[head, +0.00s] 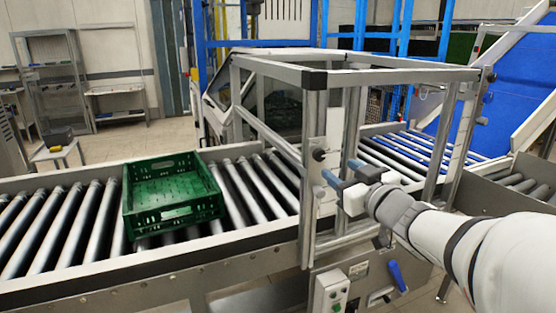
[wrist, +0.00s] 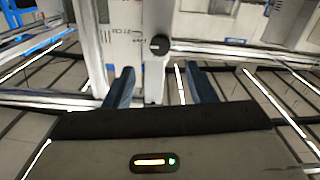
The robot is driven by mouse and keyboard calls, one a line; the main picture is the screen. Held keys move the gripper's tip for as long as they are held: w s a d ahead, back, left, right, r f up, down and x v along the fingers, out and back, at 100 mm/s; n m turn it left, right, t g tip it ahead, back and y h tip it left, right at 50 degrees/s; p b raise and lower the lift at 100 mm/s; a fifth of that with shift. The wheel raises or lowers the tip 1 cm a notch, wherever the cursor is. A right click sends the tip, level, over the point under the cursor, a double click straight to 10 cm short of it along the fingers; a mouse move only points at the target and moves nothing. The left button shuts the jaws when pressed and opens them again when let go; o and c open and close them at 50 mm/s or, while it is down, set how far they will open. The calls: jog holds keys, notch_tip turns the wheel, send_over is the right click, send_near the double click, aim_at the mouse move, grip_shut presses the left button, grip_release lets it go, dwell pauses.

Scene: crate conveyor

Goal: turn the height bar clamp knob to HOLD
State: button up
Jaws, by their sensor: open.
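The clamp knob (head: 318,155) is small, round and black, on a pale upright plate of the metal frame. In the wrist view the knob (wrist: 159,44) sits beyond the fingertips, roughly centred between them, with small print on the plate above it. Its pointer and setting are too small to read. My gripper (head: 342,171) is open, its two blue fingers apart and empty, just right of and below the knob in the head view. In the wrist view the gripper (wrist: 158,73) shows both fingers short of the knob, not touching it.
A green crate (head: 140,215) stands on the roller conveyor (head: 60,225) left of the metal frame (head: 400,76). Below the frame are a blue lever (head: 397,275) and a button box (head: 331,292). Frame posts stand close around my gripper.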

aim_at(320, 156)
jog(key=x, duration=0.7)
jog(key=shift+w+a+f, duration=0.1)
jog(key=shift+w, duration=0.1)
